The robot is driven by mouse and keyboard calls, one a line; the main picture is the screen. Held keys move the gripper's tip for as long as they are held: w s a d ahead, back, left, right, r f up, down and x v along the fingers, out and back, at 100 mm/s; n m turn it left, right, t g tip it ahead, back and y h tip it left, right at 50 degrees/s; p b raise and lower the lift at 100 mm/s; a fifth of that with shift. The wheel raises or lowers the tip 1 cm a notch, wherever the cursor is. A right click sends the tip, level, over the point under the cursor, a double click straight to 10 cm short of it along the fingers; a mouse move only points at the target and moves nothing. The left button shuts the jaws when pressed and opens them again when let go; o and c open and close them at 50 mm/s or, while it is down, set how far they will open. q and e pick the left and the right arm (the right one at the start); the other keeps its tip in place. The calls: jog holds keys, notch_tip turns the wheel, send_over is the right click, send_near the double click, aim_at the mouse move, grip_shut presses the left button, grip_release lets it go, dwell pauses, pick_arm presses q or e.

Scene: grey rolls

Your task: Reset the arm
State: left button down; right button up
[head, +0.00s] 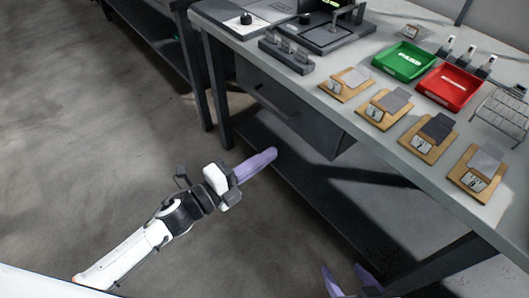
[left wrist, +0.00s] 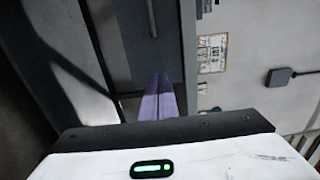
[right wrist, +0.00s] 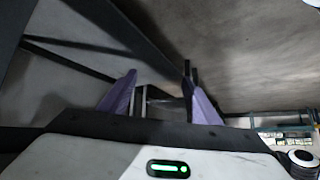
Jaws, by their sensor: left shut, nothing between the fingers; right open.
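My left gripper (head: 257,165) is shut and empty, with its purple fingers together. It hangs beside the workbench, over its lower shelf as seen in the head view. In the left wrist view its closed fingers (left wrist: 158,100) point toward the bench side and a grey wall. My right gripper (head: 348,282) shows only its purple fingertips at the bottom edge of the head view, by the bench's front. In the right wrist view its fingers (right wrist: 158,95) are spread apart with nothing between them. Most of the right arm is out of the head view.
The workbench top (head: 335,125) holds a green tray (head: 404,61), a red tray (head: 449,87), several wooden boards with grey pieces, a wire rack (head: 503,113) and dark devices. A bench leg (head: 440,265) stands near my right gripper. The floor (head: 90,150) at left is clear.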

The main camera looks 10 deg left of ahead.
pick_arm(q)
jog(key=shift+s+a, duration=0.15)
jog(key=shift+s, duration=0.05)
pick_arm(e)
jog(key=r+p, duration=0.1)
jog(key=p, duration=0.1)
jog(key=r+p, duration=0.4)
jog(key=p, duration=0.1)
jog(key=shift+d, duration=0.35)
pick_arm(q)
jog(key=s+a+f+n+g+y, duration=0.1)
jog(key=s+a+f+n+y, duration=0.1)
jog(key=s+n, duration=0.4)
jog(key=s+a+f+n+g+y, duration=0.2)
jog(key=s+a+f+n+y, duration=0.1)
jog(key=s+n, duration=0.4)
jog(key=s+a+f+n+g+y, duration=0.2)
jog(key=s+a+f+n+y, duration=0.1)
jog(key=n, duration=0.8)
jog(key=s+f+y, duration=0.1)
jog(key=s+f, duration=0.1)
jog(key=s, duration=0.1)
jog(key=shift+s, duration=0.3)
